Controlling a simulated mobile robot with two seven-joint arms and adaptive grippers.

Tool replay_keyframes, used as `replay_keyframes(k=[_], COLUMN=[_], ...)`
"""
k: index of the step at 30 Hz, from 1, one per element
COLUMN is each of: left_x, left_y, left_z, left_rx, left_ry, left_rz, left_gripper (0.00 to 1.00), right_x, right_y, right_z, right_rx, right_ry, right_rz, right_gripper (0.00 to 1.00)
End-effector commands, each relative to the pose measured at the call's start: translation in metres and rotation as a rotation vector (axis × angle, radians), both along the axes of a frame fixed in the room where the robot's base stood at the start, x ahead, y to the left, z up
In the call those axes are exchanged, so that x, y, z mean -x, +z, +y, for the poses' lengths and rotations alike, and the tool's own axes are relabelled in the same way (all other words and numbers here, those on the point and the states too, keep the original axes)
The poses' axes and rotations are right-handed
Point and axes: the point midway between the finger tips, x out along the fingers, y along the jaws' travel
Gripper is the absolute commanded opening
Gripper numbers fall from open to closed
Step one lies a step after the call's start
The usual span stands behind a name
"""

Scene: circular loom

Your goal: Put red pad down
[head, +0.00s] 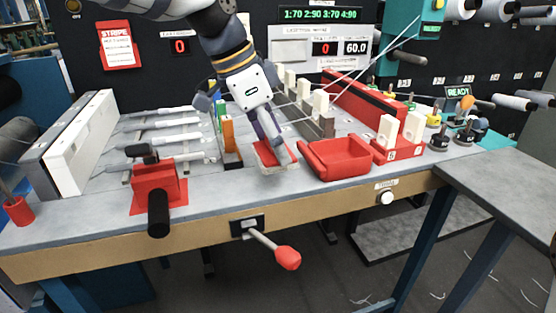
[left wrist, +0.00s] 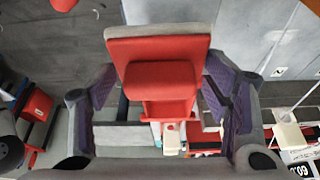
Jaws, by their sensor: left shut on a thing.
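The red pad (head: 268,156) has a pale grey layer and sits at the fingertips of my left gripper (head: 277,143) in the head view. In the left wrist view the red pad (left wrist: 158,47) shows a red plate with a grey edge and a red block handle. My left gripper (left wrist: 158,90) has its purple-lined fingers on either side of that handle and is shut on it. The pad is over the front part of the bench, just left of the red tray (head: 345,174). I cannot tell whether it touches the bench. My right gripper is not in view.
A row of coloured upright plates (head: 227,140) stands left of the pad. A red clamp with a black handle (head: 157,187) stands further left. A red block with white pegs (head: 398,150) is right of the tray. The bench front strip (head: 225,196) is clear.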

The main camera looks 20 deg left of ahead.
Motion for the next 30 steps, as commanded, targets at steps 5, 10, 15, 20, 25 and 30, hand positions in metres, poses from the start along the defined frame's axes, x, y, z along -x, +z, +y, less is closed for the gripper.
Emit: replay_keyframes(k=[5,10,15,20,25,30], left_x=[-0.014,-0.019,-0.02,-0.019,-0.019,-0.019], left_y=[-0.019,-0.045,-0.053,-0.054,-0.055,-0.055], left_z=[0.001,0.001,0.001,0.001,0.001,0.001], left_rx=[0.0,0.001,0.001,0.0,0.0,0.0], left_ry=[-0.001,-0.001,-0.001,0.0,0.0,0.0], left_rz=[0.003,0.003,-0.004,-0.003,-0.003,-0.003], left_gripper=[0.47,0.47,0.47,0.47,0.92,0.92], right_x=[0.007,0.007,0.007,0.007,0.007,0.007], right_y=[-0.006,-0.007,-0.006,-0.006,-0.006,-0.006], right_z=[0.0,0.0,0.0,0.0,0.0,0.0], right_rx=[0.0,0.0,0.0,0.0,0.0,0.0], right_ry=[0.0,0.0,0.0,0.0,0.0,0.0], right_rz=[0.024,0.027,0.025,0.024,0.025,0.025], right_gripper=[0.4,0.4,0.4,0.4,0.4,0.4])
